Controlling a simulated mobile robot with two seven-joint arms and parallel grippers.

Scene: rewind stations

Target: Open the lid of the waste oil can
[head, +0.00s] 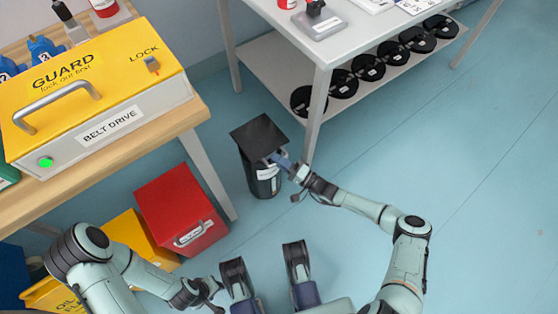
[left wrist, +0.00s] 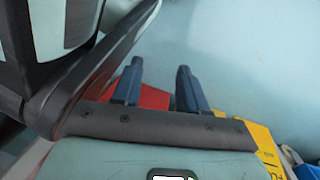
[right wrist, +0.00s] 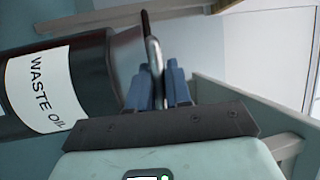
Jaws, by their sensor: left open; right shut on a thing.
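The waste oil can (head: 264,182) is a dark cylinder with a white label, standing on the floor below the white table. Its square black lid (head: 258,136) covers the top. My right gripper (head: 281,160) is shut on the lid's near right edge. In the right wrist view the can (right wrist: 88,75) lies sideways with its "WASTE OIL" label readable, and the thin lid (right wrist: 153,55) shows edge-on between the fingers (right wrist: 159,85). I cannot tell how far the lid is raised. My left gripper (head: 212,291) is open and empty; its fingers show in the left wrist view (left wrist: 158,85).
A red box (head: 182,208) and yellow boxes (head: 140,236) stand left of the can. The wooden bench with the yellow belt guard (head: 95,75) is above them. The white table (head: 310,55) has a lower shelf of black reels. The floor at right is clear.

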